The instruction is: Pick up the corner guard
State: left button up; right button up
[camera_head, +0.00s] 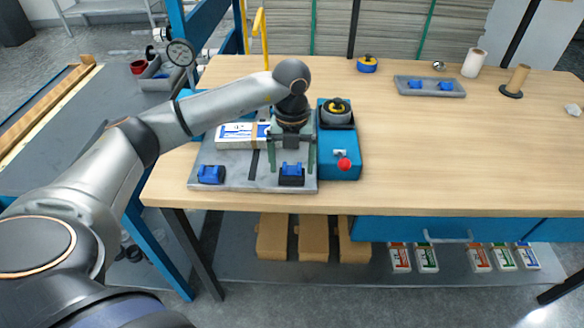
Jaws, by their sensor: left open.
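Small blue pieces that look like corner guards lie in two places. On the grey plate (240,181) at the left of the table, one blue piece (211,174) is at the front left corner. Another blue piece (291,168) sits on a dark block at the front right. Two more, a left one (416,85) and a right one (446,86), lie in the grey tray (430,93) farther back. My left gripper (292,162) is open and points down above the front right piece, fingers apart on either side. Contact cannot be told. My right gripper is out of view.
A blue device (340,150) with a red knob stands right beside the plate. A white and blue box (236,132) lies on the plate. A tape roll (367,64), a white roll (473,63) and a brown roll (517,80) stand at the back. The table's front right is clear.

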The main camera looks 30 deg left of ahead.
pick_arm(q)
jog(key=shift+c, duration=0.2)
jog(key=c, duration=0.9)
jog(key=shift+r, duration=0.1)
